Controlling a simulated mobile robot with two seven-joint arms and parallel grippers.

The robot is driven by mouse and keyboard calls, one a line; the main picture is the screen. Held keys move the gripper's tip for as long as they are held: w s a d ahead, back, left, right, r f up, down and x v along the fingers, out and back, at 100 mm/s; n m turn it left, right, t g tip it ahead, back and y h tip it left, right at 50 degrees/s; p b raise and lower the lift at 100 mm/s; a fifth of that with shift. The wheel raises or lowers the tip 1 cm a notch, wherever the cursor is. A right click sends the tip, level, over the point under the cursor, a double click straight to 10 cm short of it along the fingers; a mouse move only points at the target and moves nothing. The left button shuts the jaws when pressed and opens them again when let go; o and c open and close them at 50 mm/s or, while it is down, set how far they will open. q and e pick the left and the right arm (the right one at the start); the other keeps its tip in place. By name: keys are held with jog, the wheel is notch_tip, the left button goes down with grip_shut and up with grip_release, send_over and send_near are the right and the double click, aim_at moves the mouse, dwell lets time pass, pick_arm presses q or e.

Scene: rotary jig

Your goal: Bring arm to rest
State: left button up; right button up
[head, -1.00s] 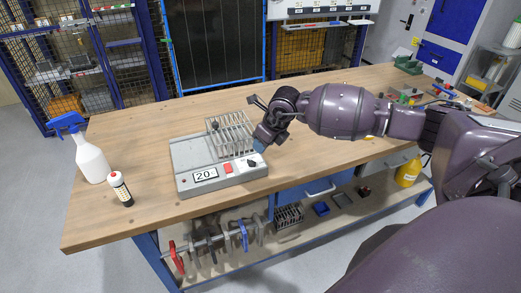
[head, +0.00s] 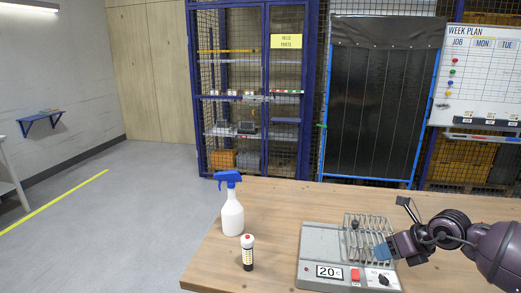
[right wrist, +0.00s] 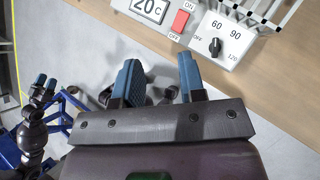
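My right gripper (head: 382,251) hangs beside the right end of the grey heating unit (head: 312,245) in the head view. In the right wrist view its two blue fingers (right wrist: 160,78) stand apart with nothing between them. The unit shows a 20 C display, a red switch (right wrist: 180,21) and a black dial (right wrist: 215,46) beyond the fingers. My left gripper (right wrist: 42,88) shows at the left of the right wrist view, low beside the bench. It is small there, and its opening is unclear. It is outside the head view.
A white spray bottle (head: 232,215) with a blue head and a small red-capped bottle (head: 248,255) stand on the wooden bench (head: 282,212), left of the unit. A mesh cage, a dark curtain (head: 375,110) and a whiteboard (head: 480,75) stand behind. Open floor lies left.

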jog(key=a+r+m+t+y, duration=0.7)
jog(key=a+r+m+y, duration=0.15)
jog(key=a, duration=0.25)
jog(key=s+d+f+m+t+h, duration=0.2)
jog(key=s+f+m+h, duration=0.25)
jog(key=f+m, duration=0.5)
jog(key=s+d+f+m+t+h, duration=0.1)
jog(key=s+d+f+m+h, duration=0.15)
jog(key=f+m+h, duration=0.65)
pick_arm(q)
jog(key=c, duration=0.3)
jog(key=shift+w+r, duration=0.1)
jog(key=shift+r, duration=0.05)
jog(key=shift+c, duration=0.3)
pick_arm(e)
jog(key=s+f+m+g, duration=0.2)
jog(key=s+f+m, duration=0.3)
jog(key=s, duration=0.4)
jog(key=s+d+f+m+g, duration=0.1)
jog(key=s+f+m+g, duration=0.1)
jog(key=s+f+m, duration=0.4)
jog(key=s, duration=0.4)
jog(key=shift+s+f, duration=0.25)
